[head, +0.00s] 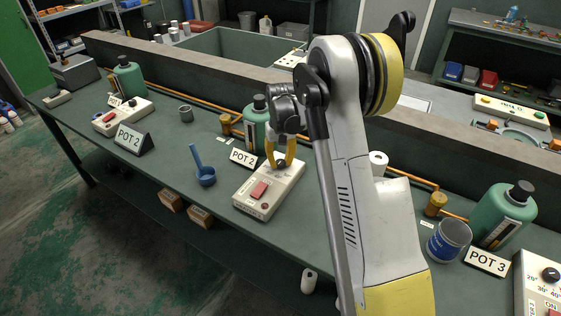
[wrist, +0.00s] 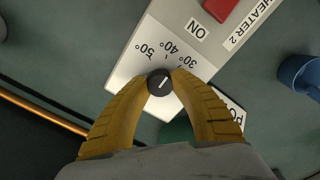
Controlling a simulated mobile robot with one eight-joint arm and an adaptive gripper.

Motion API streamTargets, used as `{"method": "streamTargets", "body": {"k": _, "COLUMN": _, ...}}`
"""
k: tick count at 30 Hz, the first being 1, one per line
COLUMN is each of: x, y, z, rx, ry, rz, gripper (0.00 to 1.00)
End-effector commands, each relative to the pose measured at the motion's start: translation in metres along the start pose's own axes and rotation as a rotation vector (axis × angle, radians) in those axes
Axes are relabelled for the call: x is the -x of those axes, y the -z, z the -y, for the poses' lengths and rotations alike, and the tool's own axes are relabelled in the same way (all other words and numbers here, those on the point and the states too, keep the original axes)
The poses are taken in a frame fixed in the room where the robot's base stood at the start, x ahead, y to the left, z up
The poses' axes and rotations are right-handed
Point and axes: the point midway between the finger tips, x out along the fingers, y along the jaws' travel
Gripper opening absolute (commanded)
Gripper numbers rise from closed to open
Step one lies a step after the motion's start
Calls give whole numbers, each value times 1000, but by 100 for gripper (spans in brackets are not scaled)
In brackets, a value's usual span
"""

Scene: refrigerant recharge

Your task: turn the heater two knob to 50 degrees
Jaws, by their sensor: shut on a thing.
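The heater two unit (head: 252,206) is a pale box on the bench, with a red switch (head: 259,190). In the wrist view its panel (wrist: 175,22) carries the label HEATER 2 (wrist: 250,25), the word ON and marks for 30, 40 and 50 degrees. The round black knob (wrist: 159,88) has a short white line slanting up to the right, roughly towards the 30 degree mark. My gripper (head: 280,163) reaches down onto the knob from above. Its yellow fingers (wrist: 160,82) are shut on the knob, one on each side.
A blue ladle (head: 205,175) lies left of the heater. A blue can (head: 449,240), a POT 3 sign (head: 487,262) and another heater (head: 540,285) are at the right.

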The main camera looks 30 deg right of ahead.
Motion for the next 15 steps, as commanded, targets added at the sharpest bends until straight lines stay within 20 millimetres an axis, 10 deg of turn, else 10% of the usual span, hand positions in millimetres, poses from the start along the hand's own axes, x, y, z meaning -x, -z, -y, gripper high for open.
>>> {"method": "streamTargets", "body": {"k": 15, "x": 0, "y": 0, "z": 0, "rx": 489, "ry": 0, "rz": 0, "gripper": 0}}
